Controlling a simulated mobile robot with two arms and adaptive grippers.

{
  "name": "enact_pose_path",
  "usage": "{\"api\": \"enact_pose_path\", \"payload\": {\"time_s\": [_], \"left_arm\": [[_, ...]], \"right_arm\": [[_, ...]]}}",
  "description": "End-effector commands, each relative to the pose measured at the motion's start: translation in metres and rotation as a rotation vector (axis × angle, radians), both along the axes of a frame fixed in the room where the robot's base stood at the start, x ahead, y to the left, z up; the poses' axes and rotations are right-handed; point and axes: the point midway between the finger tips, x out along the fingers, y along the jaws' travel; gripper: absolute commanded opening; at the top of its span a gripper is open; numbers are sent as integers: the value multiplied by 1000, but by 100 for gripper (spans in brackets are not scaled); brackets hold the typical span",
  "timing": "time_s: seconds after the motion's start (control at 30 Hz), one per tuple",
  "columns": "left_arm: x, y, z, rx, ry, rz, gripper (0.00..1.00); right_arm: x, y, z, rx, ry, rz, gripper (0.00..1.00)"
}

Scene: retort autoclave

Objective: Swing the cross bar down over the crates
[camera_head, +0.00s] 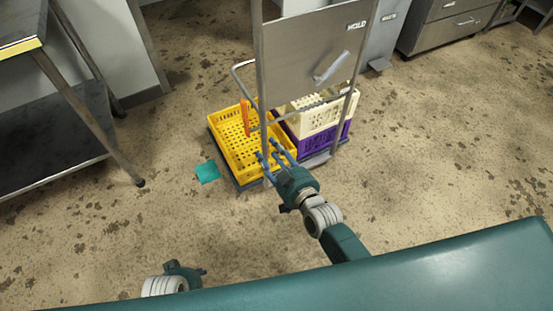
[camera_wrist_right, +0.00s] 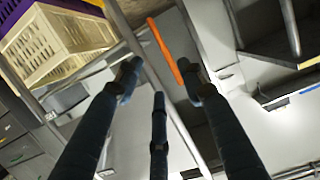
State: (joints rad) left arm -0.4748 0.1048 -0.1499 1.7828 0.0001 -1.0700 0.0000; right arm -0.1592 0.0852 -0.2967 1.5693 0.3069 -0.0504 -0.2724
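The cross bar (camera_head: 310,104) is a thin grey metal rod across the frame, above the crates. An orange grip (camera_head: 245,118) stands upright over the yellow crate (camera_head: 228,139); it also shows in the right wrist view (camera_wrist_right: 164,50). A cream crate (camera_head: 318,113) sits on a purple crate (camera_head: 325,141). My right gripper (camera_head: 269,150) is at the near edge of the yellow crate, beside a frame post. Its fingers are spread, with the orange grip beyond them in the wrist view. My left gripper (camera_head: 184,273) is low at the left, its fingers mostly hidden.
The crates stand on a low dark cart with an upright metal frame and a panel (camera_head: 315,45) marked HOLD. A teal sheet (camera_head: 207,171) lies on the floor left of it. A steel table (camera_head: 50,130) stands left and cabinets (camera_head: 445,22) at the back. Floor at right is clear.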

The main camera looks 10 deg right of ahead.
Motion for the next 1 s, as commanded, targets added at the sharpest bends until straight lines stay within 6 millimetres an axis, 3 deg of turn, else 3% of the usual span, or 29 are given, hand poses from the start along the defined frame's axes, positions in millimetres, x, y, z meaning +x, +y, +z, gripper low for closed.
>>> {"api": "enact_pose_path", "payload": {"time_s": [0.1,0.3,0.87,1.0], "left_arm": [[0,0,0,0,0,0,40],[0,0,0,0,1,0,40],[0,0,0,0,1,0,40],[0,0,0,0,0,0,40]], "right_arm": [[-20,-7,4,-1,1,0,40],[-35,-12,9,0,0,0,40],[-36,-12,9,0,1,0,40],[-47,-14,-12,-19,75,6,40]]}}
